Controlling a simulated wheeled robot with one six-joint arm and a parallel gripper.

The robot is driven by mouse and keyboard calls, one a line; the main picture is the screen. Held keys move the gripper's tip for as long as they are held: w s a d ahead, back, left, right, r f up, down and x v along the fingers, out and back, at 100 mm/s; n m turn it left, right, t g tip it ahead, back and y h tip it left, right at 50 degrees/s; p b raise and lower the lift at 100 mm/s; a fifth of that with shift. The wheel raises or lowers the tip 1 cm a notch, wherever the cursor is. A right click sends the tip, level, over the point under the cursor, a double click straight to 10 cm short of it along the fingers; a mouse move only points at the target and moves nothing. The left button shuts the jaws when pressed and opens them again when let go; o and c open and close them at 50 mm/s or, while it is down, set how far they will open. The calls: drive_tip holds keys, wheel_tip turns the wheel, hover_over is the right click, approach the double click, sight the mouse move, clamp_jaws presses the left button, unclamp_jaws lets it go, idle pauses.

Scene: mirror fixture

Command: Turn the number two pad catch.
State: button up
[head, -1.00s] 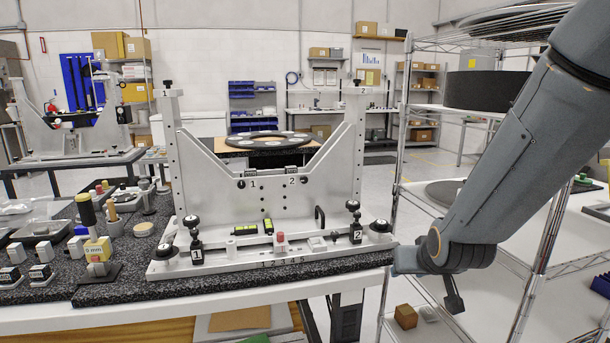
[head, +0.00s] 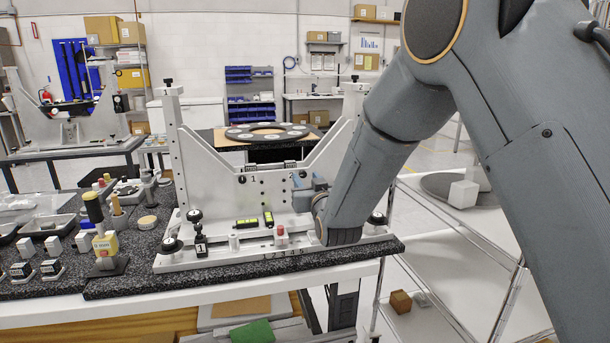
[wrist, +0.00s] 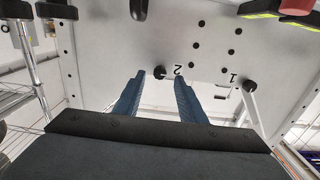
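The number two pad catch (wrist: 159,72) is a small black knob on the pale upright plate (wrist: 110,40), beside the printed 2. In the wrist view it appears between my fingertips; I cannot tell whether they touch it. My gripper (wrist: 159,78) has two blue fingers standing apart, with nothing visibly held. The number one pad catch (head: 242,180) is a matching black knob, also seen in the wrist view (wrist: 249,86).
A clamp marked 1 (head: 198,240) with a black ball knob stands on the fixture's base. A red-topped part (head: 281,237) and green-yellow vials (head: 247,222) are near the base's middle. My arm hides the base's right part. Tools and small parts crowd the bench's left.

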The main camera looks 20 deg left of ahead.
sight(300, 173)
drive_tip(key=shift+x, duration=1.15)
clamp_jaws()
